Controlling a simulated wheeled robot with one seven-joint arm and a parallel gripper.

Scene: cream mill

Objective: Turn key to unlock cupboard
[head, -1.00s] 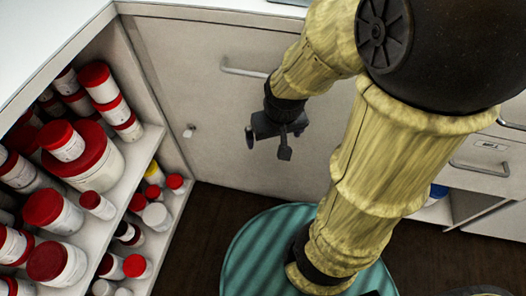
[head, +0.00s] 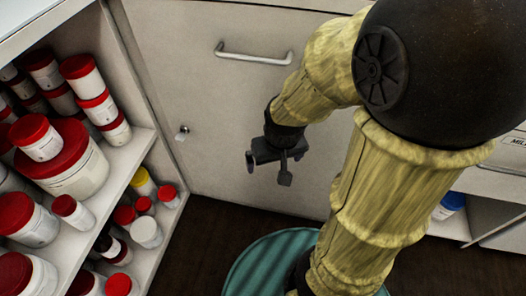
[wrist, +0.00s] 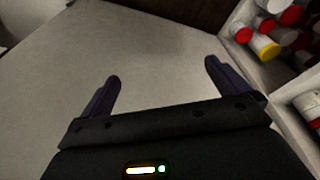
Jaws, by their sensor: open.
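The cupboard door (head: 210,85) is a pale grey panel with a metal bar handle (head: 253,55) near its top. A small silver key (head: 182,132) sits in the lock at the door's left side, near the open shelves. My gripper (head: 268,170) hangs in front of the door, right of the key and a little lower in the picture, apart from it. In the wrist view, my gripper (wrist: 162,71) is open with nothing between its fingers, facing a plain pale panel. The key is not seen in the wrist view.
Open shelves (head: 140,150) on the left hold several white jars with red lids, close beside the key. A white worktop (head: 40,22) lies above them. A dark floor (head: 215,225) is below. A drawer unit with an open lower compartment (head: 447,226) is at right.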

